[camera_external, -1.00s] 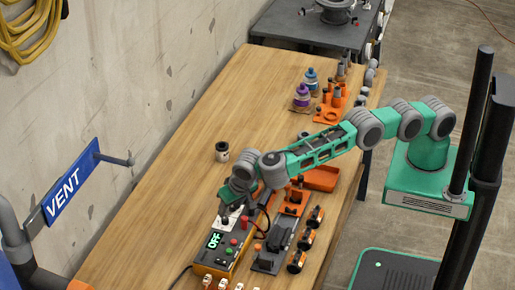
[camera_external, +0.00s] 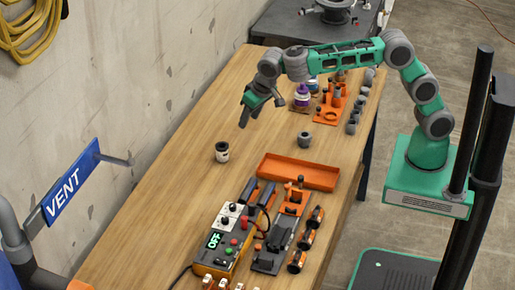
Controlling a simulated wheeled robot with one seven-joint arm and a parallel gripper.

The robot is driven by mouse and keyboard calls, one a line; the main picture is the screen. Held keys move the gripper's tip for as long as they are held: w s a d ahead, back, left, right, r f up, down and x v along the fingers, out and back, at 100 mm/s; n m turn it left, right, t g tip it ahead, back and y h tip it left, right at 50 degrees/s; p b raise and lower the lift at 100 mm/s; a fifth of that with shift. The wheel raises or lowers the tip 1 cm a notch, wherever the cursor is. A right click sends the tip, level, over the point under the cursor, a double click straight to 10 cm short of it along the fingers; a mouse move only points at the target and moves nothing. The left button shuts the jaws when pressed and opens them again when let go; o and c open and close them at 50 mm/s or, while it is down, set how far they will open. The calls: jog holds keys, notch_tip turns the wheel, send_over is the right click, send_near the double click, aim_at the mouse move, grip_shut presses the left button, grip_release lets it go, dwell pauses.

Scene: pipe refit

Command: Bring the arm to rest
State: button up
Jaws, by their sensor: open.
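My gripper (camera_external: 252,112) is open and empty. It hangs above the back-left part of the wooden workbench (camera_external: 190,180), pointing down. My green and grey arm (camera_external: 345,56) is raised and reaches left from its base at the right of the bench. The gripper is clear of the things on the bench top. A small dark and white cup-like part (camera_external: 222,151) stands on the bench in front of it.
An orange control box (camera_external: 220,240) with an "OFF" display stands at the front. An orange tray (camera_external: 298,172), a grey fitting (camera_external: 304,140) and an orange rack (camera_external: 331,112) lie farther back. A blue VENT sign (camera_external: 70,188) juts from the wall. The left bench side is clear.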

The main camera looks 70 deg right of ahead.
jog(key=s+d+r+n, duration=0.1)
jog(key=s+d+r, duration=0.3)
jog(key=s+d, duration=0.4)
jog(key=s+d+f+n, duration=0.1)
jog(key=s+d+f, duration=0.1)
jog(key=s+d, duration=0.3)
jog(key=s+d+f+n+y, duration=0.1)
jog(key=s+d+f, duration=0.2)
jog(key=s, duration=1.1)
jog(key=shift+d+n+t+y, duration=0.3)
jog(key=shift+d+n+t, duration=0.1)
jog(key=shift+d, duration=0.75)
jog(key=shift+r, duration=0.1)
